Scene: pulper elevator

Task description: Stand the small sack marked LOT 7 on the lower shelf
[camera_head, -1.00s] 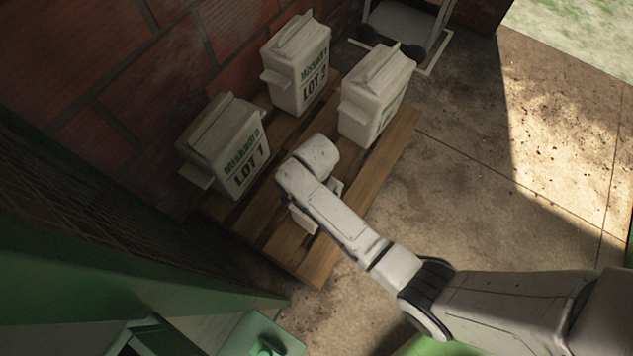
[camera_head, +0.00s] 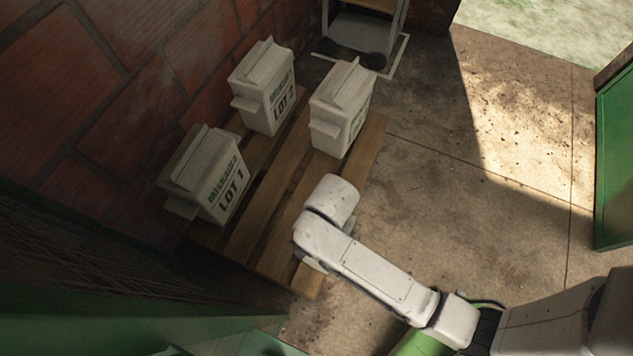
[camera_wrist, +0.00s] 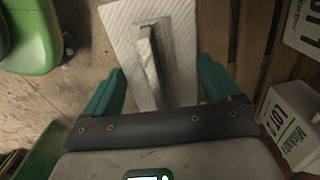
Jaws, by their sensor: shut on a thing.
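In the wrist view my gripper (camera_wrist: 160,72) has its teal fingers on both sides of a small off-white sack (camera_wrist: 181,38) with a folded top ridge. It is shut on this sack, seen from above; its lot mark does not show. In the head view my forearm and wrist hide the gripper and nearly all of the held sack, over the pallet's near right corner. I cannot tell how high the sack hangs.
The wooden pallet (camera_head: 265,235) bears the LOT 1 sack (camera_head: 205,178), the LOT 2 sack (camera_head: 265,88) and a third sack (camera_head: 340,108) with an unreadable mark. A brick wall (camera_head: 130,70) stands left. Concrete floor (camera_head: 460,175) is clear to the right; a green panel (camera_head: 615,160) edges it.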

